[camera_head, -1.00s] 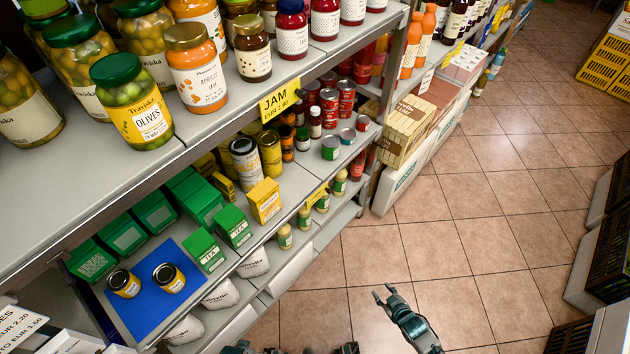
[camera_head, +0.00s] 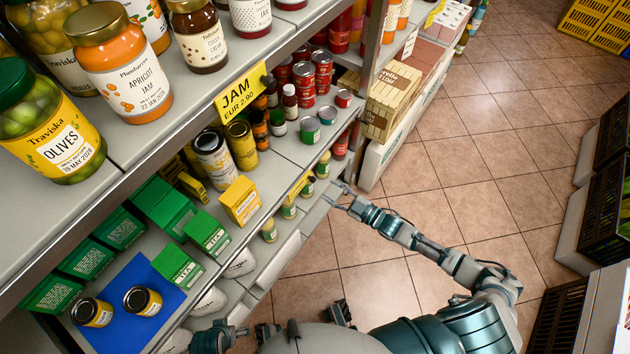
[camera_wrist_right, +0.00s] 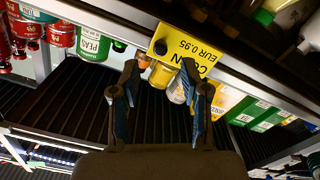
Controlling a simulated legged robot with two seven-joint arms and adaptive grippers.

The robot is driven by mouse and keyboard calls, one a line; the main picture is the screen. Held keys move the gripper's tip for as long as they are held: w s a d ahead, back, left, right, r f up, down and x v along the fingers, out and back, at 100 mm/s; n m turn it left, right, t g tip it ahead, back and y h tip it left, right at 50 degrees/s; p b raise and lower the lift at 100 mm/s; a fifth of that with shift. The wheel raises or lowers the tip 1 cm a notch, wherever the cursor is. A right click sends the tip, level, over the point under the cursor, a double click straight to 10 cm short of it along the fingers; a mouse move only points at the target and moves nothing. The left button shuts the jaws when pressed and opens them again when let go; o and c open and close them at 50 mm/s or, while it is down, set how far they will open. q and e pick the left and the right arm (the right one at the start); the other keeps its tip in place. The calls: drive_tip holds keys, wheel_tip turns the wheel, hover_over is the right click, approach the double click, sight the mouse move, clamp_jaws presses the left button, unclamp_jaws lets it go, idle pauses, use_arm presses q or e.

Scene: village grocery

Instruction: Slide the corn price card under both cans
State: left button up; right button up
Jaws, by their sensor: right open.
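The yellow corn price card (camera_wrist_right: 205,48) hangs on a shelf's front edge in the right wrist view, reading EUR 0.95. In the head view a yellow card (camera_head: 298,186) shows on the lower shelf's edge. My right gripper (camera_head: 337,196) is open and empty just right of that edge. In the right wrist view its fingertips (camera_wrist_right: 160,72) overlap the card's lower edge; contact cannot be told. Two dark-lidded cans with yellow labels, a left can (camera_head: 92,313) and a right can (camera_head: 143,302), stand apart on a blue mat (camera_head: 122,277).
The upper shelf carries jars and a jam card (camera_head: 240,92) above the lower shelf. Green boxes (camera_head: 208,236) and a yellow box (camera_head: 240,201) stand between the mat and my right gripper. Several cans stand behind the edge.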

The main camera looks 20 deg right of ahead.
sight(315, 181)
drive_tip(key=x, duration=0.6)
drive_tip(key=shift+w+a+b, duration=0.2)
drive_tip(key=shift+a+b, duration=0.15)
drive_tip(key=shift+a, duration=0.1)
drive_tip(key=shift+d, duration=0.4)
clamp_jaws()
use_arm(q)
drive_tip(key=v, duration=0.2)
drive_tip(key=shift+s+d+r, duration=0.1)
drive_tip(key=shift+r, duration=0.2)
